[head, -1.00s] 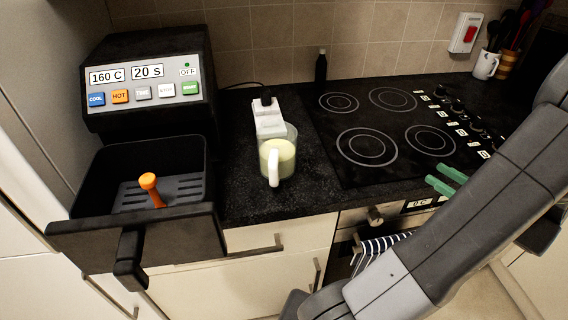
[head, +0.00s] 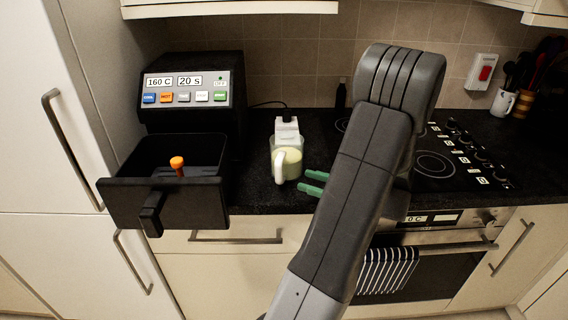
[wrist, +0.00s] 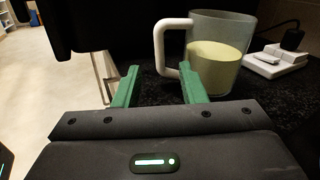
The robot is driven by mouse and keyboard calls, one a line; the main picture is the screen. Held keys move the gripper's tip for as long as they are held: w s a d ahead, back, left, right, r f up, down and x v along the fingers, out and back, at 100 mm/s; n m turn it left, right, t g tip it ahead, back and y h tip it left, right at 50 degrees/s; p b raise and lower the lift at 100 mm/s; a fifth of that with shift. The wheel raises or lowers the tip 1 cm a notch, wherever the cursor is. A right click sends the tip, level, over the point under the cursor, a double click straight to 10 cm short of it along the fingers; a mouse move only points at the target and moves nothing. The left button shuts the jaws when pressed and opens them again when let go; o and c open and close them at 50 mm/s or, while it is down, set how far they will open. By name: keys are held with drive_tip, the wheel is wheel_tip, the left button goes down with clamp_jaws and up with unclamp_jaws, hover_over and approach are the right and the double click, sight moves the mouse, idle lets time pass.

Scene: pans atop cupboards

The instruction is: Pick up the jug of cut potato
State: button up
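The jug of cut potato (head: 291,166) is a clear jug with a white handle and pale yellow-green contents. It stands upright on the black worktop, right of the air fryer. In the wrist view the jug (wrist: 220,50) is ahead and right of centre, its handle (wrist: 163,50) toward the left. My gripper (head: 313,182) has green fingers and is just right of and in front of the jug in the head view. In the wrist view my gripper (wrist: 158,85) is open, fingers apart with nothing between them. The right fingertip is close to the handle; whether they touch is unclear.
A black air fryer (head: 188,97) has its drawer (head: 165,203) pulled out, with an orange-handled tool (head: 177,163) in it. A white plug-like device (head: 287,130) stands behind the jug. The hob (head: 436,165) is to the right, partly behind my arm.

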sight(279, 172)
drive_tip(key=x, duration=0.3)
drive_tip(key=shift+w, duration=0.1)
drive_tip(key=shift+p+x, duration=0.75)
drive_tip(key=shift+x, duration=2.5)
clamp_jaws()
